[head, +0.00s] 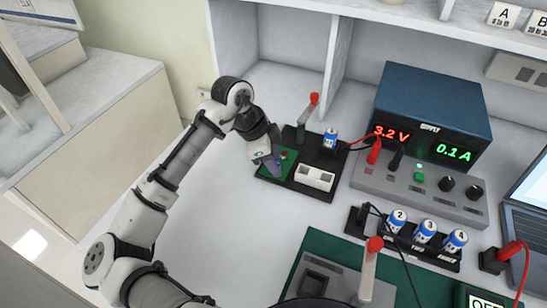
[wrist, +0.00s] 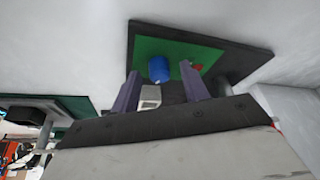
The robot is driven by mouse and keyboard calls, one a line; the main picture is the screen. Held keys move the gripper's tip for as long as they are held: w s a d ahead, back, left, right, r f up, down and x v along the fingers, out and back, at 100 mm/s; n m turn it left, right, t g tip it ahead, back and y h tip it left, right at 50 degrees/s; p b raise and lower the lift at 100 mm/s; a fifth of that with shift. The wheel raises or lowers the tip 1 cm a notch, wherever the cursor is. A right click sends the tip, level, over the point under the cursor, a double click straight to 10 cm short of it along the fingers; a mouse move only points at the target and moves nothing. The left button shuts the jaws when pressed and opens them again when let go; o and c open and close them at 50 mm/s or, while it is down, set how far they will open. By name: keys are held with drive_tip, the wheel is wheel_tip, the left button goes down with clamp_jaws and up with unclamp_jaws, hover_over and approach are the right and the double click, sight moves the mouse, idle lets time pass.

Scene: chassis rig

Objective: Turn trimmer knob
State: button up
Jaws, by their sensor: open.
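The trimmer knob looks to be the blue round part (wrist: 158,69) on the green circuit board (wrist: 146,46) in the wrist view. In the head view the board (head: 264,172) lies on the left of a black base (head: 299,187), and my gripper hides the knob there. My gripper (wrist: 160,72) is open, with its two purple fingers on either side of the blue part in the wrist view. I cannot tell whether they touch it. In the head view my gripper (head: 274,166) is low over the board.
A power supply (head: 432,110) reads 3.2 V and 0.1 A. A rack (head: 442,258) holds numbered cans. The white bench left of the base is clear.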

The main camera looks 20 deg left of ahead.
drive_tip(key=shift+r, duration=0.1)
drive_tip(key=v, duration=1.3)
drive_tip(key=shift+a+r, duration=0.2)
drive_tip(key=shift+r, duration=0.1)
